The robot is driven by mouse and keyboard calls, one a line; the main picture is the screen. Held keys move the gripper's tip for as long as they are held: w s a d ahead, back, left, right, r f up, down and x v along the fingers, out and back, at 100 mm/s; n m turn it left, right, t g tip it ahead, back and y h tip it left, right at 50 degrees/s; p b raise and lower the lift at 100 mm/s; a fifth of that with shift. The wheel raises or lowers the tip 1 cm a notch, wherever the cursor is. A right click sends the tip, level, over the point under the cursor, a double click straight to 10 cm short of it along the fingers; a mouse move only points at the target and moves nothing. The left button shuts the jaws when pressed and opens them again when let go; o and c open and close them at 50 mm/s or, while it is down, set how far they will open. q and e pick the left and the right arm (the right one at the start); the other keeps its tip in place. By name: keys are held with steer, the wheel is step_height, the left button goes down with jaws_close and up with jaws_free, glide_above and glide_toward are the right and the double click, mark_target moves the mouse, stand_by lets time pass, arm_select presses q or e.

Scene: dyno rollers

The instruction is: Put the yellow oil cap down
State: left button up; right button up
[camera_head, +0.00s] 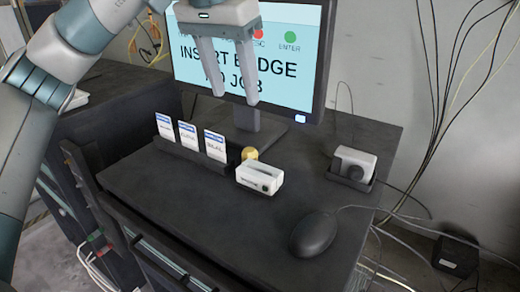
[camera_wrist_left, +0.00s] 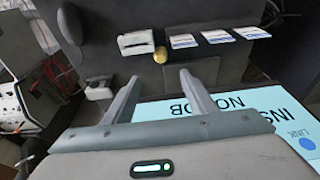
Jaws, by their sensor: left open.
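The yellow oil cap (camera_head: 249,154) rests on the dark desk, just behind the white badge reader (camera_head: 259,178) and partly hidden by it. In the left wrist view the cap (camera_wrist_left: 161,55) lies beside the reader (camera_wrist_left: 136,42), beyond my fingertips. My left gripper (camera_head: 235,98) is open and empty, its fingers pointing down in front of the monitor, above the desk and apart from the cap. It also shows open in the left wrist view (camera_wrist_left: 160,76). My right gripper is in neither view.
A monitor (camera_head: 292,55) reading "INSERT BADGE NO JOB" stands behind. Several badges (camera_head: 188,135) stand in a holder left of the cap. A mouse (camera_head: 314,233) lies front right, and a small white device (camera_head: 354,163) sits in a dock at right. The desk's front left is clear.

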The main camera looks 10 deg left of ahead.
arm_select(q)
steer(key=p, duration=0.4)
glide_above(248, 151)
steer(key=s, duration=0.1)
steer(key=f, duration=1.1)
steer(key=shift+s+a, duration=0.15)
steer(key=shift+a, duration=0.05)
steer(key=shift+f, duration=0.3)
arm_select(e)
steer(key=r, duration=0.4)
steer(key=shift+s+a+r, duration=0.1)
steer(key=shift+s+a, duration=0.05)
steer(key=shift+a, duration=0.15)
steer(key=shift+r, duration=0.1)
arm_select(q)
steer(key=p+x, duration=0.2)
steer(key=p, duration=0.1)
steer(key=shift+f, duration=0.2)
steer(key=shift+p+x, duration=0.45)
steer(key=shift+x, duration=0.6)
steer(key=shift+w+f, duration=0.25)
steer(key=shift+f, duration=0.1)
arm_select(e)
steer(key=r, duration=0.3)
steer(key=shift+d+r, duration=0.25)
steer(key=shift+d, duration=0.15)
